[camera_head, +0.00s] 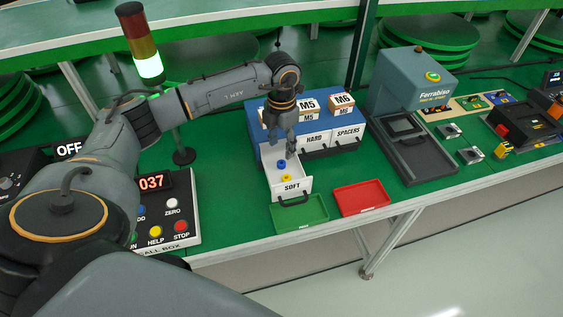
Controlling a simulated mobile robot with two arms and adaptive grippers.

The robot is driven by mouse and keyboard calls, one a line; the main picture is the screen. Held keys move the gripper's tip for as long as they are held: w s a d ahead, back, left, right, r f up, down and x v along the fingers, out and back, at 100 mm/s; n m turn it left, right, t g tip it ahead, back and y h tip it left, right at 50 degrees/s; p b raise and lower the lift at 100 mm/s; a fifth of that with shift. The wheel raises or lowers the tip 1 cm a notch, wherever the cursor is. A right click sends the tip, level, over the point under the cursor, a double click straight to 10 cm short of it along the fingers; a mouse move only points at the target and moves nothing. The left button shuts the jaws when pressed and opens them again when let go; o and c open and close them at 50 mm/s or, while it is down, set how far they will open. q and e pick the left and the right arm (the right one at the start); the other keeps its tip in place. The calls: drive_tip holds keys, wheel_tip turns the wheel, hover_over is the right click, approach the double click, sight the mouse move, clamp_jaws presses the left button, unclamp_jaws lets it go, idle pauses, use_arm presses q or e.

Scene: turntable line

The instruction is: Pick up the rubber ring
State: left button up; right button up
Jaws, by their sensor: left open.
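The drawer labelled SOFT (304,184) is pulled out of the blue drawer cabinet (268,152). A small blue ring-like piece (282,163) and a small yellow piece (287,178) lie in it. I cannot tell which of them, if either, is the rubber ring. My left gripper (281,147) points down over the back of the open drawer, just behind the blue piece. It is open, with nothing visible between its fingers. It partly hides the drawer's inside and the cabinet front. My right gripper is not in view.
The HARD and SPACERS drawers (347,134) are shut, with M5 and M6 boxes (342,104) on top. A green tray (299,212) and a red tray (361,197) lie at the table's front. A grey-blue machine (410,80) stands right; a call box (165,210) and signal tower (141,45) stand left.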

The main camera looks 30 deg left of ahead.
sight(281, 163)
use_arm(q)
drive_tip(key=shift+s+d+f+p, duration=0.15)
drive_tip(key=shift+f+p, duration=0.15)
drive_tip(key=shift+f, duration=0.25)
wheel_tip(281, 163, down, 4)
drive_tip(key=shift+s+r+p, duration=0.15)
drive_tip(key=shift+r+p, duration=0.05)
drive_tip(key=shift+p, duration=0.45)
drive_tip(key=shift+f, duration=0.45)
drive_tip(key=shift+c, duration=0.2)
drive_tip(key=c, duration=0.8)
